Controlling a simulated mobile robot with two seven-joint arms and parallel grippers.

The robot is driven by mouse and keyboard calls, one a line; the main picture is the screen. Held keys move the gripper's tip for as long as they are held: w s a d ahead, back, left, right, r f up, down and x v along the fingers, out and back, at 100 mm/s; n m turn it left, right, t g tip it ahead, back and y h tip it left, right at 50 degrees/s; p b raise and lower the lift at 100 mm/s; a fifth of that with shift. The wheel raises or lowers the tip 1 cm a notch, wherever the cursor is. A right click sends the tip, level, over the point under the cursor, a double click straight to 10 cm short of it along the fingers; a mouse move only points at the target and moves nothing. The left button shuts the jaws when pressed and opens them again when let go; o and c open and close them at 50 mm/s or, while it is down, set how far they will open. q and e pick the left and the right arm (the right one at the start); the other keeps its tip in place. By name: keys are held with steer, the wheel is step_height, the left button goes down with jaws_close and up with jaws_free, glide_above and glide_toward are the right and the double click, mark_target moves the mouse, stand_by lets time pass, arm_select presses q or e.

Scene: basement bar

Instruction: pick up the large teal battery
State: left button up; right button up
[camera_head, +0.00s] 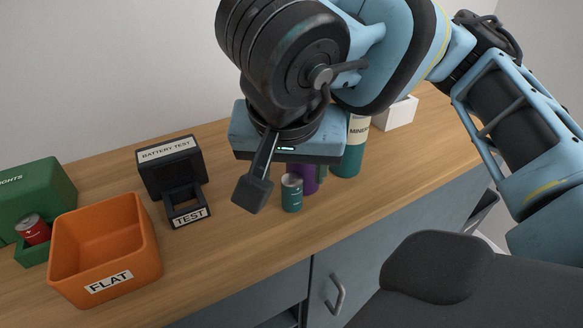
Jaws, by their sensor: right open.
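A short teal battery (291,194) with a silvery top stands upright on the wooden counter, just below my right gripper in the picture. My right gripper (264,178) comes in from the upper right and hangs over the counter, open. One dark finger shows left of the teal battery, apart from it in the picture; the other finger is hidden. I cannot tell the gripper's exact height above the battery. My left gripper is not in view.
A purple cylinder (306,180) and a taller teal cylinder with a cream label (349,160) stand close behind the battery. A black battery tester (170,165), an orange FLAT bin (105,250) and a green box (40,190) with a red battery (33,230) stand left. A white box (400,113) is behind right.

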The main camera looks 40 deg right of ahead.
mark_target(292, 180)
steer(key=b+x, duration=0.1)
steer(key=x, duration=0.3)
steer(key=shift+w+d, duration=0.1)
steer(key=shift+w, duration=0.15)
steer(key=shift+w+d+f, duration=0.15)
steer(key=shift+f, duration=0.25)
steer(key=shift+c, duration=0.5)
steer(key=c, duration=1)
steer(key=shift+r, duration=0.1)
